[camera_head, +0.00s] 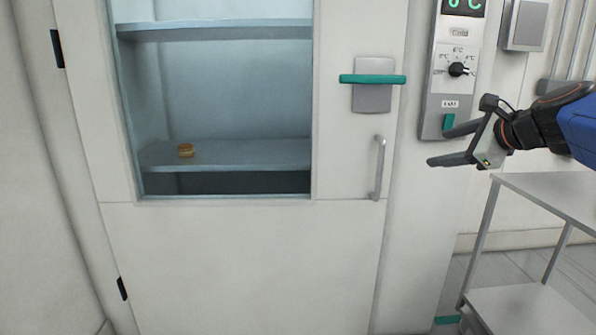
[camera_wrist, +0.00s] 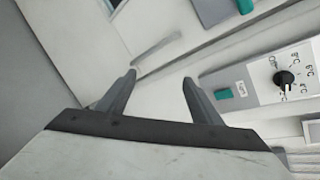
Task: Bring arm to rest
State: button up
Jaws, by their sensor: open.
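My gripper (camera_head: 452,146) is at the right in the head view, in front of the control panel, its two dark fingers pointing left and spread apart. Nothing is between them. In the wrist view my gripper (camera_wrist: 158,80) is also open and empty, with the door's vertical handle (camera_wrist: 157,52) beyond the fingertips. My arm reaches in from the right edge of the head view. I cannot tell how far the fingers are from the panel.
A closed white door (camera_head: 240,255) has a window showing shelves and a small yellowish jar (camera_head: 186,150). It bears a teal latch (camera_head: 372,79) and vertical handle (camera_head: 379,167). The panel has a dial (camera_head: 457,69) and teal switch (camera_head: 448,122). A metal cart (camera_head: 535,187) stands below my arm.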

jog(key=s+a+f+n+g+h, duration=0.1)
jog(key=s+a+f+n+g, duration=0.1)
jog(key=s+f+n, duration=0.9)
jog(key=s+a+f+n+g+h, duration=0.2)
jog(key=s+f+n+g, duration=0.3)
jog(key=s+f+n, duration=0.7)
jog(key=s+a+f, duration=0.1)
jog(key=s+f, duration=0.2)
jog(key=f, duration=0.4)
jog(key=shift+s+a+n+g+h, duration=0.25)
jog(key=shift+s+n+g+h, duration=0.05)
